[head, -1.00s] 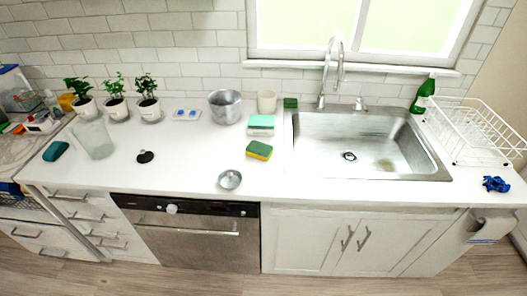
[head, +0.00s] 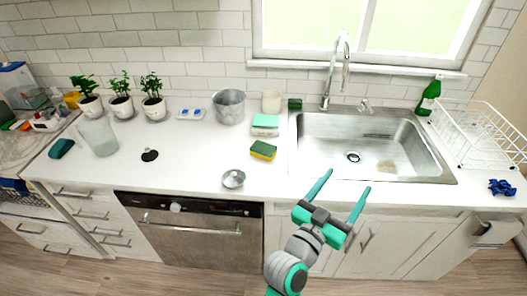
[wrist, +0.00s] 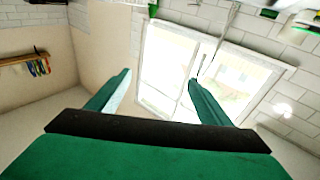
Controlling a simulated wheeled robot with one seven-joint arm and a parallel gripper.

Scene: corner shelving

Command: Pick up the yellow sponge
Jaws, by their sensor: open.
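The yellow sponge (head: 263,151) has a green top layer and lies flat on the white counter, left of the sink, in the head view. My gripper (head: 345,181) is open and empty in front of the sink's front edge, to the right of the sponge and nearer to me. In the wrist view my gripper's two fingers (wrist: 158,88) are spread apart with nothing between them. The wrist view faces the window and walls, and the sponge is not seen there.
A white and teal sponge (head: 265,125) lies just behind the yellow one. A metal pot (head: 229,107) and a beige cup (head: 271,102) stand behind. A small metal bowl (head: 233,179) is in front left. The sink (head: 318,156) and faucet (head: 334,75) are to the right.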

